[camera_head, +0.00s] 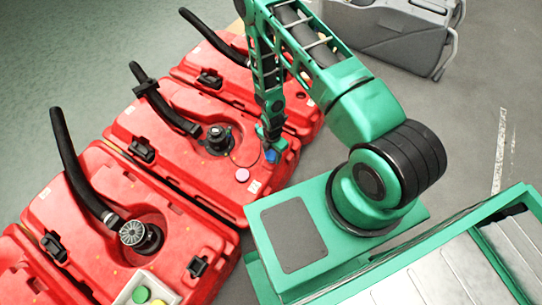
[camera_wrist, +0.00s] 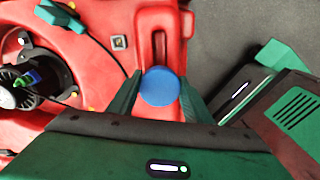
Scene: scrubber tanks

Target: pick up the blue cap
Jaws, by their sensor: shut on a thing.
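The blue cap (camera_wrist: 160,87) is a round disc between the two fingers of my gripper (camera_wrist: 160,97) in the wrist view. The fingers are shut on it from left and right. In the head view the blue cap (camera_head: 271,156) shows small at the end of my gripper (camera_head: 270,145), over the right end of the middle red tank (camera_head: 170,125). I cannot tell whether the cap still touches the tank.
A pink cap (camera_head: 242,175) lies on the same tank. A white tray (camera_head: 148,290) with a green cap (camera_head: 141,295) and a yellow one sits on the nearer tank. Black hoses (camera_head: 75,165) stick up at left. A grey container (camera_head: 390,35) stands behind on the floor.

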